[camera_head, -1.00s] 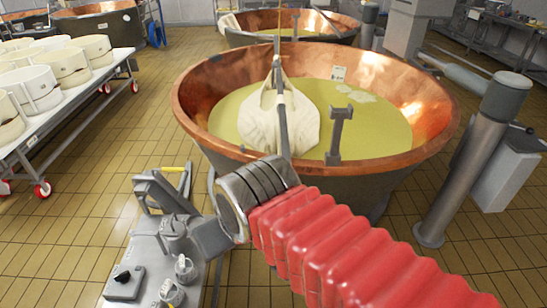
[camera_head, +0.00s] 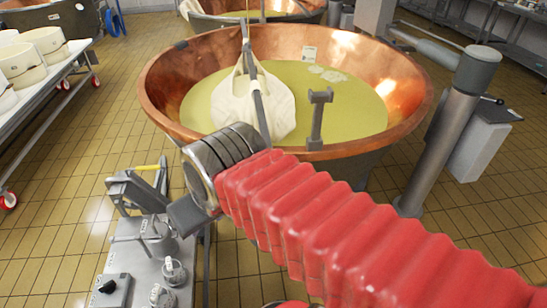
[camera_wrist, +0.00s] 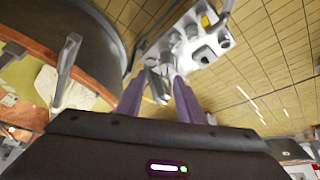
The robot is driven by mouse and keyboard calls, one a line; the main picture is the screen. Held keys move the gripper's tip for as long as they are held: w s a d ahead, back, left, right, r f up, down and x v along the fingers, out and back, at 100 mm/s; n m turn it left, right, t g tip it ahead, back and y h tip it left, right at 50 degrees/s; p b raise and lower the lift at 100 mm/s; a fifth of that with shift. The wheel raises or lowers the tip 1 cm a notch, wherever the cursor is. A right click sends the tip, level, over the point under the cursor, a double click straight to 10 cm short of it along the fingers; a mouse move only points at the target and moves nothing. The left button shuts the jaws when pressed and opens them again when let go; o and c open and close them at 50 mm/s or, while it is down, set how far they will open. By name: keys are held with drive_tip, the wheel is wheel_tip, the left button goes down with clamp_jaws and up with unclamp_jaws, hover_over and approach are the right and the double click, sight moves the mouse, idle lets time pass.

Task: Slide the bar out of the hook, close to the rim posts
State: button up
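A grey bar (camera_head: 257,95) slopes over the white cloth bundle (camera_head: 228,105) in the copper vat (camera_head: 160,100). The hook (camera_head: 247,52) shows at its upper part, but the exact contact is too small to tell. The bar's near end drops out of sight behind my wrist. A grey rim post (camera_head: 318,118) stands at the near rim, to the right of the bar; a post also shows in the wrist view (camera_wrist: 66,68). My gripper (camera_wrist: 158,80) has its two purple fingers apart, with no held thing visible. It points towards the floor and a control panel, outside the vat.
A thick grey column (camera_head: 450,130) with a swing arm stands to the right of the vat. A cart (camera_head: 50,85) with white moulds is at the left. Tiled floor lies free between cart and vat.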

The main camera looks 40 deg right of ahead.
drive_tip(key=w+d+r+m+g, duration=0.35)
drive_tip(key=w+d, duration=0.85)
drive_tip(key=d, duration=0.4)
drive_tip(key=w+d+f+m+y, duration=0.1)
drive_tip(key=d+f, duration=0.1)
drive_tip(key=d, duration=0.7)
drive_tip(key=w+d+f+m, duration=0.1)
drive_tip(key=d+m, duration=0.1)
drive_tip(key=d, duration=0.7)
drive_tip(key=shift+d+f+g+y, duration=0.15)
drive_tip(key=shift+f+g+y, duration=0.2)
drive_tip(key=shift+f+y, duration=0.05)
drive_tip(key=f, duration=0.4)
drive_tip(key=w+a+f, duration=0.1)
drive_tip(key=f, duration=0.4)
drive_tip(key=a+f, duration=0.1)
drive_tip(key=f, duration=0.3)
drive_tip(key=shift+w+a+f, duration=0.15)
drive_tip(key=shift+w+f, duration=0.1)
drive_tip(key=shift+w, duration=0.05)
drive_tip(key=shift+c, duration=0.7)
clamp_jaws()
